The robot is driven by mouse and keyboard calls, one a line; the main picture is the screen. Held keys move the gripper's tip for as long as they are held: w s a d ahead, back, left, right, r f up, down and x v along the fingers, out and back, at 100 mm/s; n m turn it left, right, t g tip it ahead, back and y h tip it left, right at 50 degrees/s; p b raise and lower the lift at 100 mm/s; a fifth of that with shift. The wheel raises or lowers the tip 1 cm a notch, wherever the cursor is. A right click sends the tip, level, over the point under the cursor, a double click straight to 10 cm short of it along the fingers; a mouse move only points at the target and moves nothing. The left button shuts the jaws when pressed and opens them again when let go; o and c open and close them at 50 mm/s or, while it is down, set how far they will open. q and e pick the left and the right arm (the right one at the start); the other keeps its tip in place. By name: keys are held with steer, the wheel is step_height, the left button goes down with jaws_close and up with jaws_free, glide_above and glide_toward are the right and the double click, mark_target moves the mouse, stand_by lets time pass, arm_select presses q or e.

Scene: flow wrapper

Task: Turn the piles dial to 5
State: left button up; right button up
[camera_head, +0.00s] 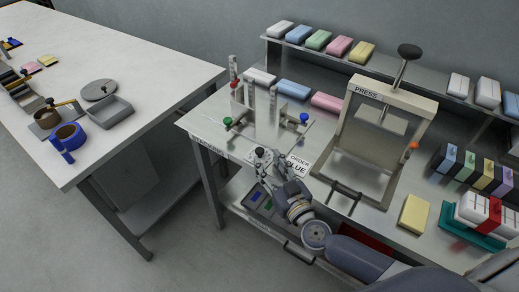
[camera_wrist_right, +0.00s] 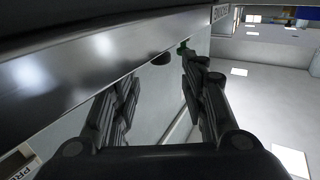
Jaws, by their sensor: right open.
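A small white round dial with a black knob (camera_head: 259,152) sits at the front edge of the press table; I take it for the piles dial. Its markings are too small to read. My right gripper (camera_head: 268,163) is at the dial, with its fingers partly covering it. In the right wrist view a dark round knob (camera_wrist_right: 163,58) shows beyond and between the open, empty fingers (camera_wrist_right: 159,70). I cannot tell whether they touch it. My left gripper is not in view.
An "ORDER BLUE" card (camera_head: 298,166) lies right beside the gripper. A guide fixture with posts (camera_head: 250,105) stands behind it, and the PRESS frame (camera_head: 430,105) to the right. A black handle (camera_head: 346,188) is at the front edge. The white table (camera_head: 130,60) at left has bare space.

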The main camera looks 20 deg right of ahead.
mark_target(262, 153)
steer(key=w, duration=0.4)
steer(key=w+a, duration=0.1)
steer(key=w, duration=0.1)
steer(key=shift+w, duration=0.15)
jaws_close()
